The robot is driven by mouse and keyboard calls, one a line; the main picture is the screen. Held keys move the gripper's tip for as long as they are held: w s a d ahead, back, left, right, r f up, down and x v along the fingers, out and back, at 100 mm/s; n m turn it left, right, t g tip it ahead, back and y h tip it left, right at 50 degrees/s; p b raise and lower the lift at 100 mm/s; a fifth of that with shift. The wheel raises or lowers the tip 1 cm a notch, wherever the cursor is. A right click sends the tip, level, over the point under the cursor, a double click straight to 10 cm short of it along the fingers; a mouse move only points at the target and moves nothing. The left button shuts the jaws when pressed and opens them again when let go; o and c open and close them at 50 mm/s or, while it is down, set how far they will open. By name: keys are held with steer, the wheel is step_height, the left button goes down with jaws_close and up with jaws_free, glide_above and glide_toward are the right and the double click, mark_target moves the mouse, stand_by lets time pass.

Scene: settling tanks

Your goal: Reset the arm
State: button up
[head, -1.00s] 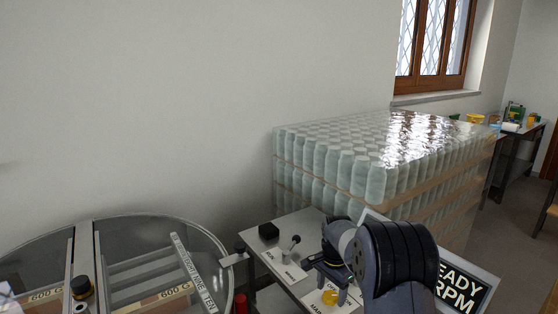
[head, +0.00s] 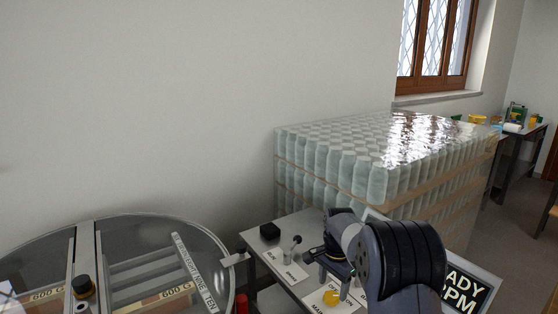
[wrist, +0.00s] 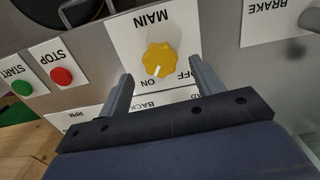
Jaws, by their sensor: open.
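My gripper (wrist: 161,70) is open and empty in the wrist view, its two fingers apart on either side of a yellow knob in the picture. The yellow knob (wrist: 158,60) sits on a white MAIN plate with ON and OFF marks, its pale pointer mark towards ON. The fingers do not appear to touch it. In the head view my gripper (head: 338,268) hangs above the grey control panel (head: 288,242), with the yellow knob (head: 331,298) just below it. My arm hides part of the panel's right side.
A red STOP button (wrist: 61,76), a green START button (wrist: 22,88) and a BRAKE lever (wrist: 312,20) flank the knob. A round glass-lidded machine (head: 150,225) stands left. A wrapped pallet of jars (head: 330,165) stands behind the panel. A READY RPM screen (head: 465,290) is at right.

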mark_target(332, 296)
step_height(332, 296, up, 7)
step_height(332, 296, down, 11)
steer(key=shift+r+p, duration=0.1)
steer(key=shift+p, duration=0.2)
steer(key=shift+r+n, duration=0.15)
steer(key=shift+n, duration=0.75)
steer(key=n, duration=0.5)
steer(key=shift+n, duration=0.3)
steer(key=n+p, duration=0.1)
steer(key=n, duration=0.6)
step_height(332, 296, up, 9)
steer(key=shift+r+b, duration=0.2)
steer(key=shift+b, duration=0.1)
